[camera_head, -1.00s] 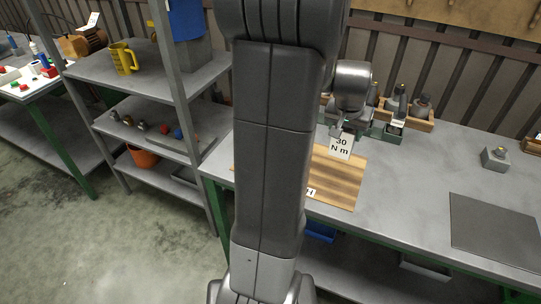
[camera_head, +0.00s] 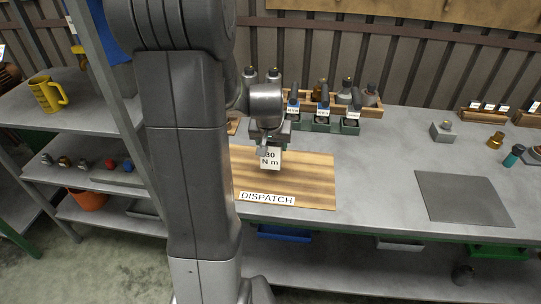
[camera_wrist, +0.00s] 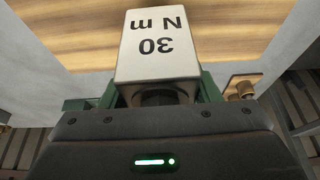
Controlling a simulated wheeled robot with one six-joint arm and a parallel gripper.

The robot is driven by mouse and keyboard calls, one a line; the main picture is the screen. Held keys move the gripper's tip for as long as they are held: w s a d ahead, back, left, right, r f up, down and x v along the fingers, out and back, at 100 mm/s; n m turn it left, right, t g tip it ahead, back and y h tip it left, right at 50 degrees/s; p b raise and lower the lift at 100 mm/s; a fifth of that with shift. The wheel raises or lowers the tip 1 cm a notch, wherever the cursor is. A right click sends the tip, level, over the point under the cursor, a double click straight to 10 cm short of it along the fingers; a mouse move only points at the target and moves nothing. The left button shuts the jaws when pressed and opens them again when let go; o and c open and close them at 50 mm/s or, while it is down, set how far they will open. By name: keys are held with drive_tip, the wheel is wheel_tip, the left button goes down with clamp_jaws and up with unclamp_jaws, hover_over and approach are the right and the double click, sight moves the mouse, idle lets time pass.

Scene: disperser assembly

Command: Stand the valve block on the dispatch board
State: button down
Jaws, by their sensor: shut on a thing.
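My gripper (camera_head: 266,140) is shut on a piece with a white face marked "30 N m" (camera_head: 270,158), probably the valve block. In the wrist view the white face (camera_wrist: 160,45) stands out in front of the jaws, with a dark round part and green parts behind it. The jaws hide much of the piece. The dispatch board (camera_head: 310,185) is a striped wooden board with a "DISPATCH" label on its front edge. The piece shows over the board's back left part; I cannot tell whether it touches.
A green rack (camera_head: 321,125) with several labelled tools stands behind the board. A grey block (camera_head: 442,131), a brass part (camera_head: 495,140) and a dark mat (camera_head: 464,196) lie to the right. Shelves with a yellow mug (camera_head: 45,95) stand left. The board's right half is clear.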

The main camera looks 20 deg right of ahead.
sight(272, 155)
drive_tip(key=shift+f, duration=2)
drive_tip(key=shift+f, duration=0.2)
drive_tip(key=shift+c, duration=2.4)
unclamp_jaws()
drive_tip(key=shift+a+r, duration=0.1)
drive_tip(key=shift+r, duration=0.3)
drive_tip(key=v, duration=1.1)
drive_tip(key=shift+s+r, duration=0.2)
